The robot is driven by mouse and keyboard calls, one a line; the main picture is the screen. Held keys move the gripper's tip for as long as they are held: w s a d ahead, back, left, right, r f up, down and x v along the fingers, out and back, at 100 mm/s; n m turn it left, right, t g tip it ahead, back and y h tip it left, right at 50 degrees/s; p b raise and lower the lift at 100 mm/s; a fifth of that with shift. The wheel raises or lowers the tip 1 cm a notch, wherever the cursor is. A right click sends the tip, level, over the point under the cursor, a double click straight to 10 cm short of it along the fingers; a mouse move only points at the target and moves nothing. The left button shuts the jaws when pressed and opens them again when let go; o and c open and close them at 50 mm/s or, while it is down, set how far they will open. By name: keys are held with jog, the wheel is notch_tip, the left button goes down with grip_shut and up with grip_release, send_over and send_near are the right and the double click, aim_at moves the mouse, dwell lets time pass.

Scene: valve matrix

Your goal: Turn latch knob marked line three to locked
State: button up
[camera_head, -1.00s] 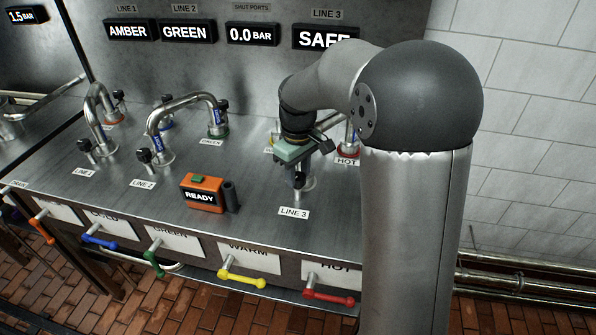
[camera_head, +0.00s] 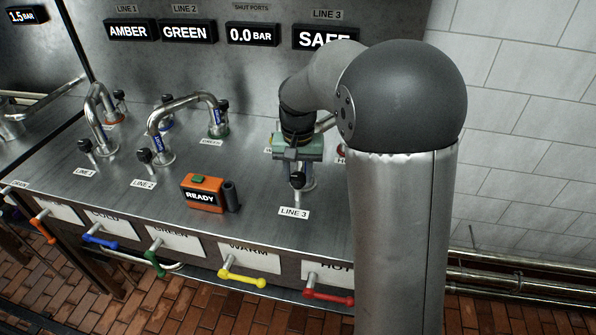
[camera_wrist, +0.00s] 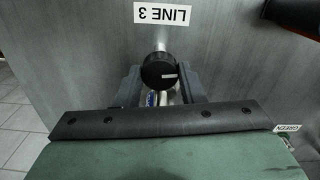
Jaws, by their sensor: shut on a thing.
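The line three latch knob (camera_head: 297,180) is a small round black knob behind the LINE 3 label (camera_head: 294,212) on the steel counter. No locked marking is readable at the knob.
An orange READY box (camera_head: 203,192) stands on the counter left of the LINE 3 label. Bent pipes with black knobs stand farther left, at line 2 (camera_head: 157,142) and line 1 (camera_head: 92,127). The display (camera_head: 325,37) under the LINE 3 sign reads SAFE, partly covered by my arm.

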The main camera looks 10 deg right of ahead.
jog(key=shift+m, duration=0.8)
jog(key=o, duration=0.7)
jog(key=shift+r, duration=0.1)
